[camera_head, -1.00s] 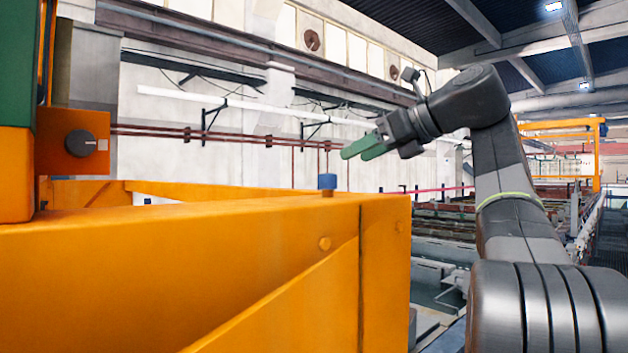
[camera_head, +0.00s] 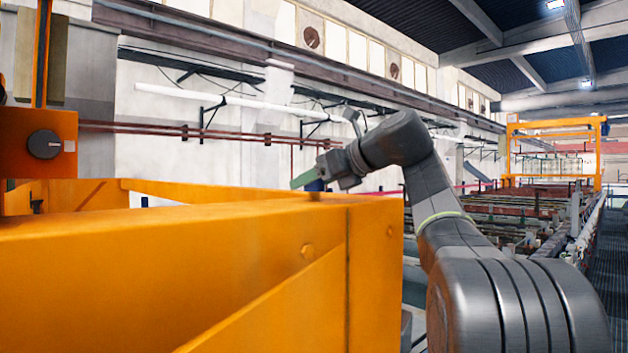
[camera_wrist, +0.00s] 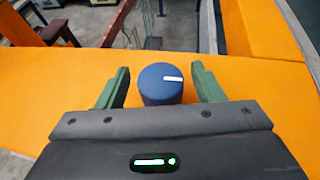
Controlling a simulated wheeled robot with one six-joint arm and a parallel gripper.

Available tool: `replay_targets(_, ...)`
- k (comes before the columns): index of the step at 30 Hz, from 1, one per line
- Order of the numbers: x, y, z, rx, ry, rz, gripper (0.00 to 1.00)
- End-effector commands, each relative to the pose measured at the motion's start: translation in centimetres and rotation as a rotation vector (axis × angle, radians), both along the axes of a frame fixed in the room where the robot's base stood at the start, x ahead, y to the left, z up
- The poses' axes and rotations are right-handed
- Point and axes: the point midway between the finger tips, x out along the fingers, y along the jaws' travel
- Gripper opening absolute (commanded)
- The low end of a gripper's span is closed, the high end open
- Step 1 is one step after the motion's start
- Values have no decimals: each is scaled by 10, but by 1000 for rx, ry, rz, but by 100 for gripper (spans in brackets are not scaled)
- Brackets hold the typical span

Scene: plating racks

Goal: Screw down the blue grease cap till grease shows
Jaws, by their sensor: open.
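The blue grease cap (camera_wrist: 158,87) is a short round cap with a white mark on its top. It stands on the orange beam (camera_wrist: 50,90). In the wrist view my gripper (camera_wrist: 160,82) is open, with one green finger on each side of the cap and a visible gap on both sides. No grease is visible around the cap.
The orange frame (camera_head: 180,240) fills the lower left. A box with a black knob (camera_head: 44,144) is on an orange post at left. Tank rows and an orange gantry (camera_head: 557,128) stand far right. The wrist view shows floor beyond the beam.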

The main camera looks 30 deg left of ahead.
Motion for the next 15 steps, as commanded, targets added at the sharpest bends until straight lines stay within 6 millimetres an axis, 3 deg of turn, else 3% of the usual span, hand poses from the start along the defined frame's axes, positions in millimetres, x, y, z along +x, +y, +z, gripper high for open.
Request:
replay_targets(7, 0, 0, 0, 0, 0, 0, 59)
replay_targets(13, 0, 0, 0, 0, 0, 0, 20)
replay_targets(15, 0, 0, 0, 0, 0, 0, 16)
